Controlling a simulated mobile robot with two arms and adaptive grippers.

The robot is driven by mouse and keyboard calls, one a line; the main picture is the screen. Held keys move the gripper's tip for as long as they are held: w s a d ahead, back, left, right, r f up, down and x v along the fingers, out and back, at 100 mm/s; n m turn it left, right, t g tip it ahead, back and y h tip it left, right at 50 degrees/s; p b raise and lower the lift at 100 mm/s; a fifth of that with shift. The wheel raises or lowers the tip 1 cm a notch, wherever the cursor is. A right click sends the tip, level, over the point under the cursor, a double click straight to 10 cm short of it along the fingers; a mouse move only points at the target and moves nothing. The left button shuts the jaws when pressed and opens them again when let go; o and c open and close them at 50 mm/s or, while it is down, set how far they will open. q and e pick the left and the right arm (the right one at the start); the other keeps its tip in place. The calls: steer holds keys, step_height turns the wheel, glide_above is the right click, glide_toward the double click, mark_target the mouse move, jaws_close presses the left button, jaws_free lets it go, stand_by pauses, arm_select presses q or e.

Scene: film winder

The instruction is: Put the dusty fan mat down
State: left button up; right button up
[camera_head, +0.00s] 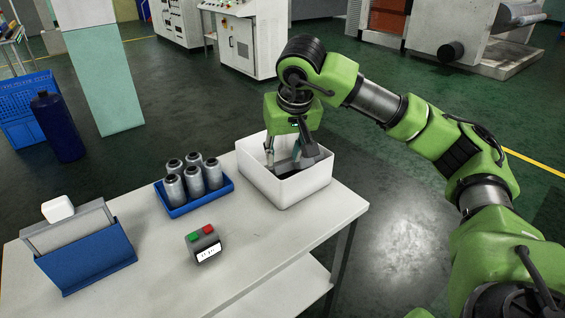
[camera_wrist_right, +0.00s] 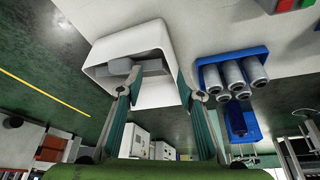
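A grey piece, seemingly the dusty fan mat (camera_head: 286,167), lies inside the white bin (camera_head: 290,191) on the table and is partly hidden by my right gripper. The grey piece also shows inside the bin in the right wrist view (camera_wrist_right: 122,66). My right gripper (camera_head: 289,160) points down into the bin from above. In the right wrist view its two fingers (camera_wrist_right: 163,92) are well apart with nothing seen held between them. I cannot tell whether a finger touches the grey piece. My left gripper is in neither view.
A blue tray (camera_head: 207,202) with several grey spools stands left of the bin. A control box (camera_head: 204,244) with green and red buttons sits in front. A blue holder (camera_head: 88,258) with a grey frame and white block stands at the table's left. The table's front middle is clear.

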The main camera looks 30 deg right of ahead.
steer(key=v, duration=0.8)
steer(key=shift+r+b, duration=0.25)
steer(key=shift+b, duration=0.05)
steer(key=shift+s+f, duration=0.1)
